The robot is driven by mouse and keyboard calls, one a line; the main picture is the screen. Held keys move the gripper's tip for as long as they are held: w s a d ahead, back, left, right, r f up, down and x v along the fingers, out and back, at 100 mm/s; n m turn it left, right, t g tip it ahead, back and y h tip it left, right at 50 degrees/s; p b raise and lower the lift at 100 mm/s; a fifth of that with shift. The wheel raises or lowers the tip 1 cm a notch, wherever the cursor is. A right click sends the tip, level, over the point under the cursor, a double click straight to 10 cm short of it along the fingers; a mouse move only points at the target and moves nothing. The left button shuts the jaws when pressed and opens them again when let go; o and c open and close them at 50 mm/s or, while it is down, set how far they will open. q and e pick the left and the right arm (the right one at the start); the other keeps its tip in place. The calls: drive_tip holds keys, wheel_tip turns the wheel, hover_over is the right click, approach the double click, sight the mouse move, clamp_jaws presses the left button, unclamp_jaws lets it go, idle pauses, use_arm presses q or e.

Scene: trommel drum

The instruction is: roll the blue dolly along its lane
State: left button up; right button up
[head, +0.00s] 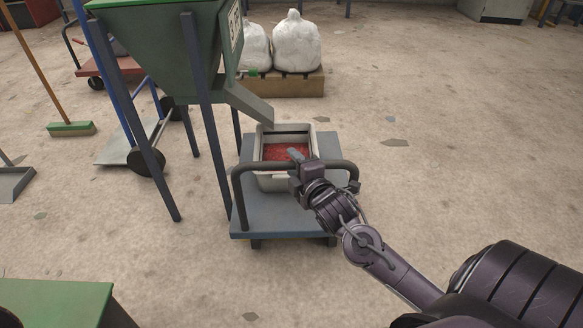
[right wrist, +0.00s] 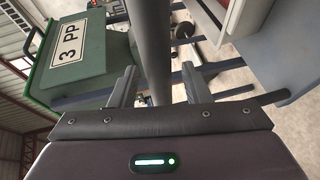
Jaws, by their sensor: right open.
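The blue dolly (head: 280,220) stands on the floor with its dark push handle (head: 258,169) facing me. A grey bin (head: 266,184) holding red granules (head: 286,152) sits on its deck. The bin is under the chute of the green hopper. My right gripper (head: 297,160) is at the middle of the handle. In the right wrist view the handle bar (right wrist: 153,50) runs between the two spread fingers (right wrist: 160,85). Whether a finger touches the bar cannot be told. My left gripper is out of view.
The green hopper (head: 165,45) stands on dark legs left of the dolly, one close to its deck. White sacks (head: 296,42) on a pallet (head: 290,83) are behind. A hand truck (head: 120,154) and broom (head: 71,129) are at left. Floor right of the dolly is clear.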

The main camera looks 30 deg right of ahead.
drive_tip(key=shift+x, duration=0.9)
clamp_jaws()
